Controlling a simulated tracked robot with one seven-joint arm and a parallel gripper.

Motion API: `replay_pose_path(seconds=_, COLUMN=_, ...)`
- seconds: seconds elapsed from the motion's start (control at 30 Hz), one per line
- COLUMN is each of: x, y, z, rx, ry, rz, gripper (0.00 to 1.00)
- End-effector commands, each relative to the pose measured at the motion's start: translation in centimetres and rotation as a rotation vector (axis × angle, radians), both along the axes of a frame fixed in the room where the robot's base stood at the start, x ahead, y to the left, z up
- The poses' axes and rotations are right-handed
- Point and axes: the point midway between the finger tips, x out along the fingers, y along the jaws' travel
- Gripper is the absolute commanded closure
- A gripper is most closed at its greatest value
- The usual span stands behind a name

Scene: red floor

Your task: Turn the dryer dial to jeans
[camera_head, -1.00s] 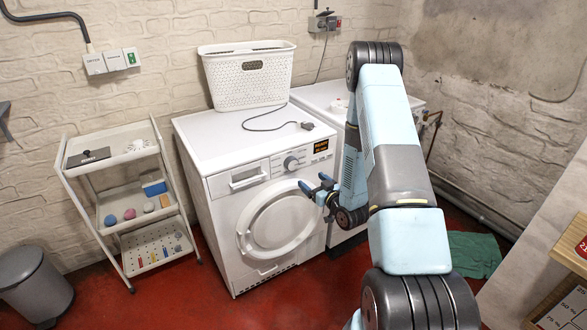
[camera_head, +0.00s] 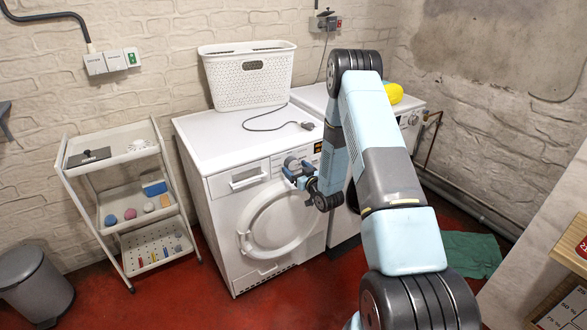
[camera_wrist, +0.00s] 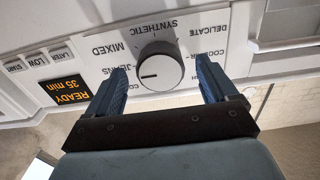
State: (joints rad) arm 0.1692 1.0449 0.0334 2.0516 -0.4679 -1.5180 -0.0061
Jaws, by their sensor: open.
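The white dryer (camera_head: 222,225) with a round door stands at the middle. In the wrist view, upside down, its round white dial (camera_wrist: 160,58) has a dark line on the left part of its face. Printed labels surround it, including SYNTHETIC, MIXED, DELICATE and JEANS (camera_wrist: 122,69). The JEANS label is left of the dial, near one finger. My gripper (camera_head: 295,174) is at the dryer's front panel. In the wrist view my open gripper (camera_wrist: 161,68) has one blue finger on each side of the dial, with gaps. In the head view, my gripper largely hides the dial.
An orange display (camera_wrist: 65,91) reads READY 35 min. A white basket (camera_head: 248,85) and a cable (camera_head: 265,128) lie on the dryer. A second white machine (camera_head: 312,98) stands right, with a yellow object (camera_head: 394,92). A shelf cart (camera_head: 130,205) stands left; red floor (camera_head: 190,300) is clear in front.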

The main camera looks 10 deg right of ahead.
Motion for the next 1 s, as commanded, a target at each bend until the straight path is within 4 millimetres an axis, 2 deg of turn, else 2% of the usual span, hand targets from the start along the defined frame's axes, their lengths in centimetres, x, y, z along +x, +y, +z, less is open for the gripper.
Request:
replay_pose_path(seconds=0.2, x=1.5, y=0.4, z=0.0, rx=0.0, ry=-0.001, rz=-0.001, gripper=0.14)
replay_pose_path(seconds=0.53, x=1.7, y=0.5, z=0.0, rx=0.001, ry=0.0, rz=-0.001, gripper=0.15)
replay_pose_path(seconds=1.0, x=1.7, y=0.5, z=0.0, rx=0.0, ry=0.0, rz=-0.001, gripper=0.6)
